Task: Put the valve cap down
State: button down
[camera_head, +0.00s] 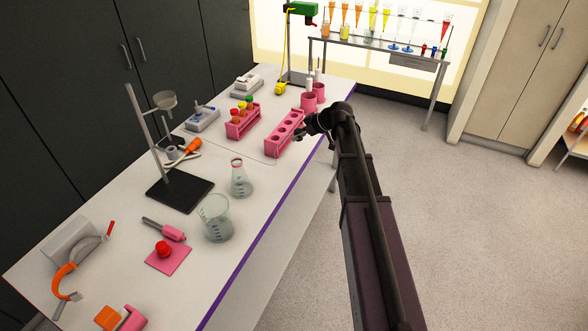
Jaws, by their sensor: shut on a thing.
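My gripper (302,131) is at the end of my dark arm, at the right edge of the white bench (262,215), beside the front pink rack (284,141). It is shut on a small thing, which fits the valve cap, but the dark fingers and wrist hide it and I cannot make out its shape. I cannot tell whether the fingers touch the rack. A red cap-like piece (163,248) sits on a pink square mat (169,262) near the front of the bench.
A second pink rack (243,122) with coloured tubes stands left of the gripper. Pink cups (309,101) stand just behind it. A flask (240,181), a beaker (215,220) and a stand (180,193) occupy the middle. Bare bench lies between the flask and the front pink rack.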

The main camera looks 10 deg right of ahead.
jog(key=s+d+f+b, duration=0.3)
jog(key=s+d, duration=0.1)
jog(key=s, duration=0.2)
jog(key=s+d+f+b, duration=0.3)
jog(key=s+d+f, duration=0.1)
jog(key=s, duration=0.2)
jog(key=shift+s+d, duration=0.2)
jog(key=shift+s, duration=0.05)
jog(key=shift+w, duration=0.1)
jog(key=b, duration=0.2)
send_over(287, 164)
jog(key=s+d, duration=0.3)
jog(key=shift+w+a+f, duration=0.1)
jog(key=shift+w+f, duration=0.1)
jog(key=shift+f, duration=0.5)
jog(key=shift+w+a+f, duration=0.1)
jog(key=shift+w+a, duration=0.2)
jog(key=shift+w, duration=0.15)
jog(key=shift+a+f, duration=0.15)
jog(key=shift+f, duration=0.2)
jog(key=shift+f+b, duration=1.4)
jog(key=shift+b, duration=0.25)
jog(key=shift+f, duration=0.15)
